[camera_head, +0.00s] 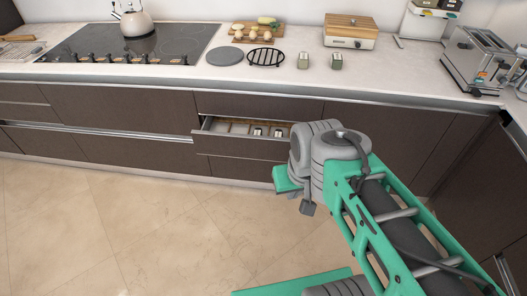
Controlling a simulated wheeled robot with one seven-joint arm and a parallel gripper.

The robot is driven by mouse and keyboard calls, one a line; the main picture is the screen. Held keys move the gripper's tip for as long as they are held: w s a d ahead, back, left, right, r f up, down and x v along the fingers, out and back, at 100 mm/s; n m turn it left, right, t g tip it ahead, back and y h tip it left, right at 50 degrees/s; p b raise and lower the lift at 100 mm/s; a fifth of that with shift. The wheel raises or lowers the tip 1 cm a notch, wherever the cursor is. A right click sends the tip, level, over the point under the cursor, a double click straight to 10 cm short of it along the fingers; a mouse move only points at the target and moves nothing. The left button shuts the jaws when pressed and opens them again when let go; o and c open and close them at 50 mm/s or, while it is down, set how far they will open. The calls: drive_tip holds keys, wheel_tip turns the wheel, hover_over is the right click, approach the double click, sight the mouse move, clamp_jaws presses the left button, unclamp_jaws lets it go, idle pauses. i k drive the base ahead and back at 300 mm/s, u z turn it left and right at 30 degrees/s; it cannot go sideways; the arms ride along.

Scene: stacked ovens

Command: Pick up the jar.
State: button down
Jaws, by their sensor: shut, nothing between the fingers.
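Two small jars with dark labels stand on the white counter near its front edge, a left jar (304,60) and a right jar (336,61). Two similar small, pale items with dark labels, a left one (257,132) and a right one (279,133), are in the open drawer (235,143) below. I cannot tell which is the task's jar. My gripper (308,207) is shut and empty, low in front of the cabinets and below the drawer in the picture. My wrist hides much of it. It is apart from all the jars.
A cooktop with a kettle (137,22) is at the left. A black trivet (266,57), a grey disc (225,56) and a board of food (257,33) are left of the jars. A bread box (350,31) and toaster (478,61) are rightward. The floor is clear.

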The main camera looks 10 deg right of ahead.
sight(303, 61)
drive_tip(key=u, duration=0.2)
drive_tip(key=k, duration=0.35)
drive_tip(key=z, duration=1.15)
drive_tip(key=i, duration=1.3)
drive_tip(key=u, duration=0.85)
